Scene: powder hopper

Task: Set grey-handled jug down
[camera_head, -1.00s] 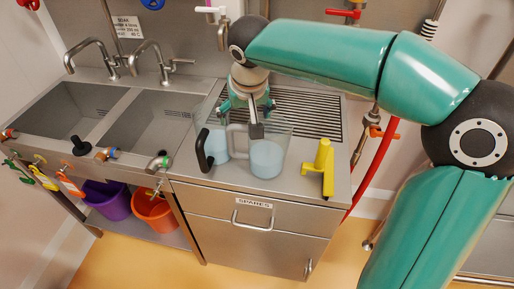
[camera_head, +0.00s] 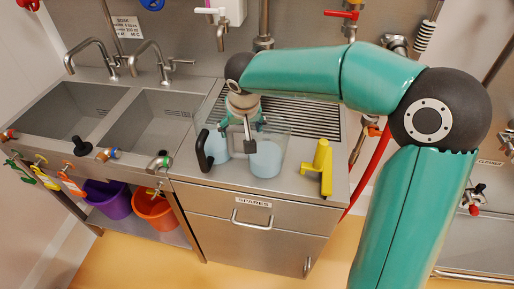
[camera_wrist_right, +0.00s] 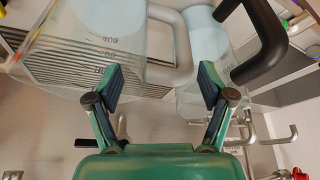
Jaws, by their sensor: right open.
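The grey-handled jug (camera_head: 267,158) is clear, with pale blue contents, and stands upright on the steel counter. A black-handled jug (camera_head: 214,146) stands close on its left. My right gripper (camera_head: 247,133) is at the grey handle's side, between the jugs, and partly hides the handle. In the right wrist view the gripper (camera_wrist_right: 159,80) is open. The grey handle (camera_wrist_right: 182,55) shows between its fingertips, not clamped. The grey-handled jug's wall (camera_wrist_right: 70,55) is on the left there, and the black handle (camera_wrist_right: 262,45) is on the right. My left gripper is not in view.
Two sinks (camera_head: 150,122) with taps are on the left. Little free counter lies between jugs and front edge.

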